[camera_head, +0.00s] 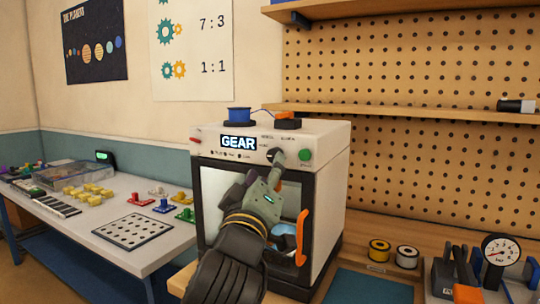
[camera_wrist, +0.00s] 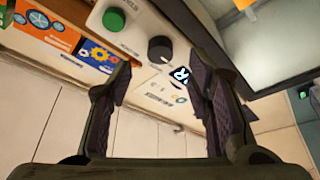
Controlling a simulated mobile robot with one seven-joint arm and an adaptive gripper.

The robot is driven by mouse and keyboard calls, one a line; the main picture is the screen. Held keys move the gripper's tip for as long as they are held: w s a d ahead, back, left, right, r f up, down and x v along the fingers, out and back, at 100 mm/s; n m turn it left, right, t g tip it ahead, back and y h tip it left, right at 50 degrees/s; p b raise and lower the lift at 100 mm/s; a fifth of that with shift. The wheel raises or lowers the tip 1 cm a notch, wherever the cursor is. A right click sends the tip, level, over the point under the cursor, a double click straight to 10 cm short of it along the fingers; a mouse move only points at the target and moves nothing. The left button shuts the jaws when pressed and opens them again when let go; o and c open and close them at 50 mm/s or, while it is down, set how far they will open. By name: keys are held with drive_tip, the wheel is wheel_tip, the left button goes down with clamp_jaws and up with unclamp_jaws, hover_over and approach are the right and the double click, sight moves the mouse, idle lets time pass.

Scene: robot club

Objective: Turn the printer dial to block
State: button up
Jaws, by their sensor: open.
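The printer (camera_head: 325,150) is a white and dark box on the workbench, and its screen (camera_head: 238,142) reads GEAR. Its dial (camera_head: 274,155) is a dark round knob on the front panel, partly hidden by my gripper in the head view. In the wrist view the dial (camera_wrist: 160,48) lies just beyond and between my fingertips, with part of the screen (camera_wrist: 181,75) showing beside it. My gripper (camera_head: 279,169) is open and empty, close in front of the dial. Its two fingers (camera_wrist: 159,64) stand apart in the wrist view. I cannot tell where the dial's mark points.
A green button (camera_head: 305,154) sits close right of the dial. An orange door handle (camera_head: 302,238) sticks out below. A blue spool (camera_head: 239,115) stands on top of the printer. A white table (camera_head: 95,237) with small parts is at the left, and spools and tools are at the right.

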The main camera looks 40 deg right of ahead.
sight(273, 156)
drive_tip(key=shift+p+x, duration=0.45)
drive_tip(key=shift+x, duration=1.85)
clamp_jaws()
